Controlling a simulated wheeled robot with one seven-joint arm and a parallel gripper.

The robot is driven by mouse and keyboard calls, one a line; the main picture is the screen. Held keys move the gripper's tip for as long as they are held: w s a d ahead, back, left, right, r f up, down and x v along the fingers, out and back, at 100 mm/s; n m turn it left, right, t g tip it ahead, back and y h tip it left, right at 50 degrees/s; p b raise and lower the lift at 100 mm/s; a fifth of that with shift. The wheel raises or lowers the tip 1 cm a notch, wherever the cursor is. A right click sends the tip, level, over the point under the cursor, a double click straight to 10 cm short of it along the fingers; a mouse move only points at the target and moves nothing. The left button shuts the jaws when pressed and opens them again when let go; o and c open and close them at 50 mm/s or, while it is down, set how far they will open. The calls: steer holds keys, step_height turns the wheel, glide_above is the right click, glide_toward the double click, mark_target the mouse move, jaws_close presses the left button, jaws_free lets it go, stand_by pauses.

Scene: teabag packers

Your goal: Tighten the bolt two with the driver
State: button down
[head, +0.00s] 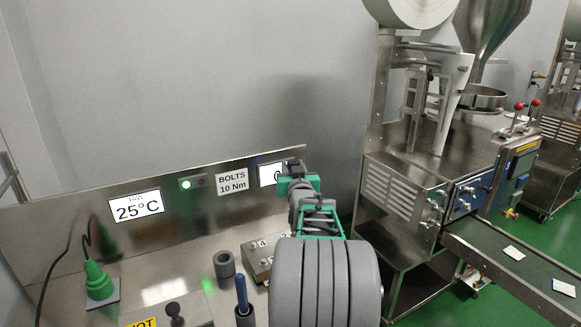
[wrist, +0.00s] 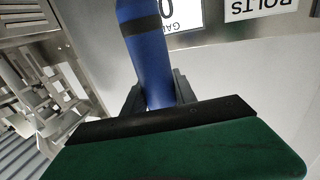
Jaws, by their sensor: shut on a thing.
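My gripper (wrist: 158,95) is shut on a blue handle with a black band, the driver (wrist: 150,62), in the wrist view. The driver's tip is out of that view. In the head view my gripper (head: 298,184) is in front of the back panel, beside the gauge display, and the driver cannot be made out there. A metal block (head: 258,268) marked 4 stands on the bench below and left of the gripper. My arm covers much of this block. Bolt two cannot be made out.
A blue rod (head: 242,292) stands in a dark holder, near a grey cup (head: 225,264). A green corded tool (head: 97,280) stands at the left, with a HOT label at the front. The panel carries a BOLTS 10 Nm sign (head: 232,181) and a gauge display (head: 268,175) showing 0.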

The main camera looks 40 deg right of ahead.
steer(key=shift+b, duration=0.5)
steer(key=shift+s+a+f+b, duration=0.1)
steer(key=shift+f+b, duration=0.1)
steer(key=shift+b, duration=0.3)
step_height(320, 180, down, 5)
steer(key=b, duration=0.5)
steer(key=shift+b, duration=0.4)
steer(key=shift+f+b, duration=1.6)
steer(key=shift+b, duration=0.7)
stand_by(1.0)
steer(key=shift+r+p, duration=0.9)
steer(key=shift+r, duration=1.95)
